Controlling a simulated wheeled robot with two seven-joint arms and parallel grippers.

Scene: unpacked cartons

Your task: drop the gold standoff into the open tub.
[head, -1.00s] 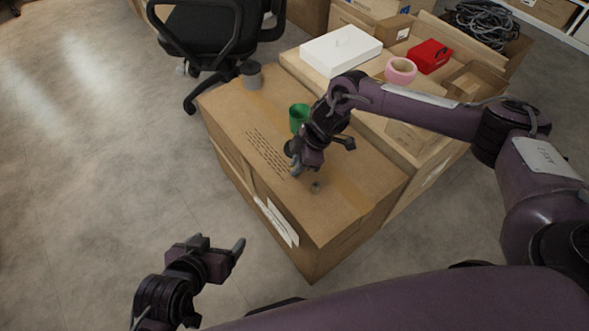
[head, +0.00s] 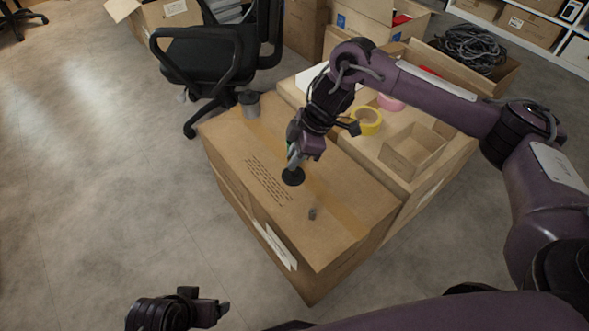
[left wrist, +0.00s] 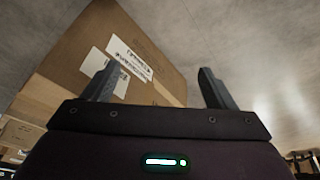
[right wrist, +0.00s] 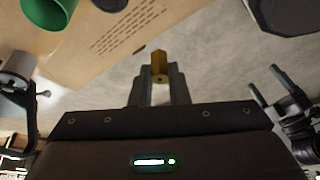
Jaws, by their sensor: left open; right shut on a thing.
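My right gripper (head: 292,163) is shut on the gold standoff (right wrist: 159,65), which sticks out beyond the fingertips in the right wrist view. In the head view it is above the near carton, and the standoff is too small to make out. A green tub (right wrist: 50,14) stands on that carton, at the upper left of the right wrist view. In the head view my right gripper hides nearly all of it. A black disc (head: 293,177) lies on the carton close below the right fingertips. My left gripper (head: 222,308) is open and empty, low over the floor.
The near carton (head: 235,150) also bears a grey container (head: 249,104) at its far corner and a small grey piece (head: 312,214) near its front. Beside it, another carton holds yellow tape (head: 367,121) and a small open box (head: 415,150). A black chair (head: 215,55) stands behind.

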